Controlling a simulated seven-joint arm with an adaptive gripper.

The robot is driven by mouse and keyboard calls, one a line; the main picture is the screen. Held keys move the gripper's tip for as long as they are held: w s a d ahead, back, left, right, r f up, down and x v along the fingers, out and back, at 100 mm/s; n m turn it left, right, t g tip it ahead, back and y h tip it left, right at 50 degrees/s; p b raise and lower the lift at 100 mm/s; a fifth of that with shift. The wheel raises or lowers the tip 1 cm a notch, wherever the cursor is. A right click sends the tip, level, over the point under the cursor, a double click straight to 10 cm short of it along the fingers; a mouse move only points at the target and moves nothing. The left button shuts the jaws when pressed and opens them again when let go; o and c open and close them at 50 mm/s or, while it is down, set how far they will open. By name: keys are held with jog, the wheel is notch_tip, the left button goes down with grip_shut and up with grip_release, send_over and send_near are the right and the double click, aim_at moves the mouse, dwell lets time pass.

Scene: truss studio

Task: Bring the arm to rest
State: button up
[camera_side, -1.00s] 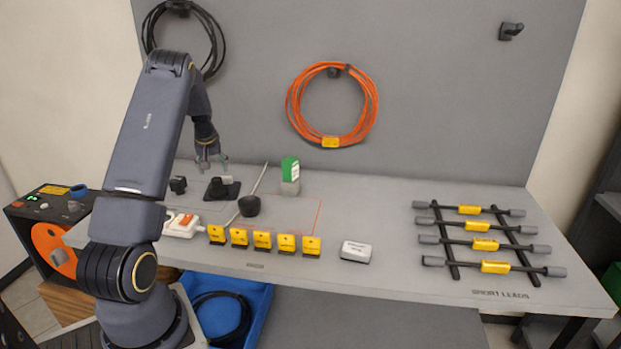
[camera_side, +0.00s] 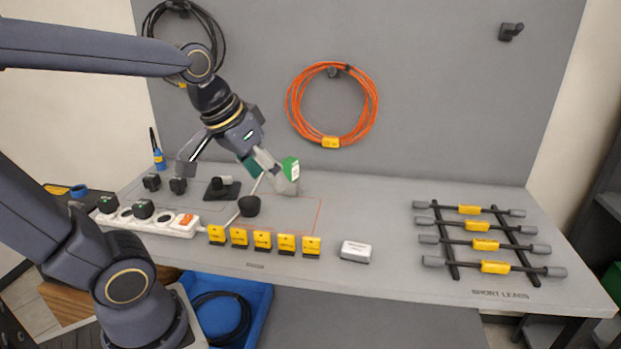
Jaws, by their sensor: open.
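My gripper (camera_side: 233,176) hangs over the back left part of the bench (camera_side: 390,195), with its two fingers spread wide and nothing between them. It points down with a tilt. One finger reaches to the left, over the area of the small black plugs (camera_side: 178,186). The other reaches to the right and overlaps the green and white box (camera_side: 291,167) in the picture. I cannot tell whether that finger touches the box or only passes in front of it.
A black stand (camera_side: 221,190), a dark round piece (camera_side: 249,206), a white power strip (camera_side: 158,222) and several yellow tags (camera_side: 263,241) sit below the gripper. A lead rack (camera_side: 482,240) stands right. Orange (camera_side: 368,105) and black cables hang behind.

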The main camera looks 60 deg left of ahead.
jog(key=s+d+f+m, duration=0.1)
jog(key=s+d+m, duration=0.1)
jog(key=s+d, duration=0.2)
jog(key=shift+s+f, duration=0.35)
jog(key=shift+s, duration=0.25)
jog(key=shift+a, duration=0.1)
